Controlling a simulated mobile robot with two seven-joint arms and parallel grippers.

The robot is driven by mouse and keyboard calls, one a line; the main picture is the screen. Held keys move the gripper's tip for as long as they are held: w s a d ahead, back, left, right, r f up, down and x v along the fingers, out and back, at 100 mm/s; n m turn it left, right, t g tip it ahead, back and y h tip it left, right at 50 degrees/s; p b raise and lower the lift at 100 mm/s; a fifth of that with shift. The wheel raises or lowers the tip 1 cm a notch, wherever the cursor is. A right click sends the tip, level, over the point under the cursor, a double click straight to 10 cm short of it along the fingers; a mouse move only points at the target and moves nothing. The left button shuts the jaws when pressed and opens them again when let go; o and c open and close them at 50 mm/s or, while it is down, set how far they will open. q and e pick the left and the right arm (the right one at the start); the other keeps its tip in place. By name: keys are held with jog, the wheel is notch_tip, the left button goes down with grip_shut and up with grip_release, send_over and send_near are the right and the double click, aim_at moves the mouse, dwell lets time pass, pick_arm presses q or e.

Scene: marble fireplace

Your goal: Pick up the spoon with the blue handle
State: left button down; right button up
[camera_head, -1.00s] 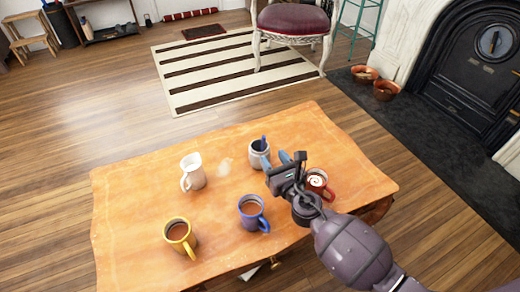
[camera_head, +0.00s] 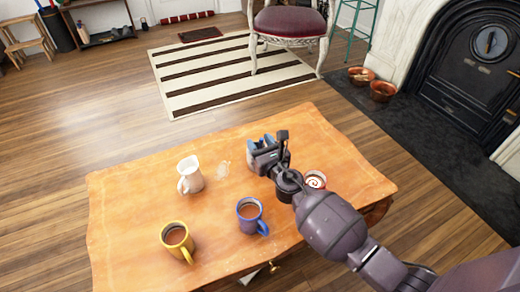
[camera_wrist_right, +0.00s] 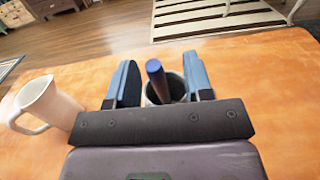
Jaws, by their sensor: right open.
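The blue handle (camera_wrist_right: 156,82) of the spoon stands up out of a grey-white pot (camera_wrist_right: 176,88) in the right wrist view, leaning slightly. The spoon's lower part is hidden inside the pot. My right gripper (camera_head: 261,143) is open at the pot. In the right wrist view its two blue fingers (camera_wrist_right: 160,66) stand apart on either side of the handle, with gaps on both sides. In the head view the gripper mostly hides the pot and spoon. My left gripper is not in view.
A white pitcher (camera_head: 190,177) stands left of the gripper on the wooden table (camera_head: 130,205). A yellow mug (camera_head: 176,236) and a blue mug (camera_head: 248,211) stand nearer the front. The table's left side is clear.

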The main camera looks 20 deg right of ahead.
grip_shut()
jog(key=shift+r, duration=0.1)
